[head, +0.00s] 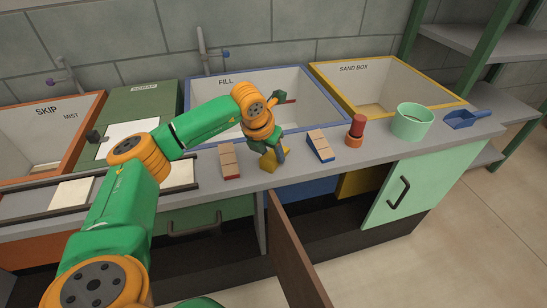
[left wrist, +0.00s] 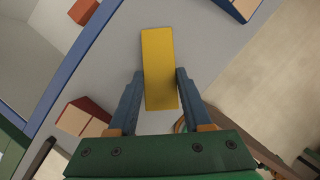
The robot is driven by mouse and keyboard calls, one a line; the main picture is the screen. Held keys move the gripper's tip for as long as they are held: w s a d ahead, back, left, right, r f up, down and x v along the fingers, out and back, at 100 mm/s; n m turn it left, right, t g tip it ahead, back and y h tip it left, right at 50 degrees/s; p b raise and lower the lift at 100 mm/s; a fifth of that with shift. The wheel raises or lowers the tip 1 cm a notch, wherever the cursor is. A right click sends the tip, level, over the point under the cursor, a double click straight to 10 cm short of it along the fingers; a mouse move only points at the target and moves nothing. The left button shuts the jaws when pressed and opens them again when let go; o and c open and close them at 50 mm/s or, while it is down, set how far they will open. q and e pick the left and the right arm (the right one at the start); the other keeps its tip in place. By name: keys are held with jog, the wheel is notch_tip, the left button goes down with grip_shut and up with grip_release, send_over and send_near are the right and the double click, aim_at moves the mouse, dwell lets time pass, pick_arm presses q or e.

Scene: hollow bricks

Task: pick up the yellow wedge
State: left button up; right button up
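The yellow wedge (head: 268,160) is at the front part of the grey counter, below my left gripper. In the left wrist view the yellow wedge (left wrist: 159,68) shows as a long yellow face between the two blue fingers. My left gripper (head: 277,152) reaches down to it, and in the left wrist view the fingertips of the left gripper (left wrist: 160,72) meet its two long sides, with no gap that I can see. The wedge seems to rest on or just over the counter. My right gripper is not in view.
A tan-and-red block (head: 228,161) lies left of the wedge, a tan-and-blue block (head: 320,146) right. Further right are a red-and-orange cylinder (head: 356,131), a mint ring (head: 411,122) and a blue scoop (head: 465,118). Behind is the blue-rimmed FILL bin (head: 225,82). A brown door (head: 295,250) hangs open below.

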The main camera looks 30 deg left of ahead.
pick_arm(q)
grip_shut()
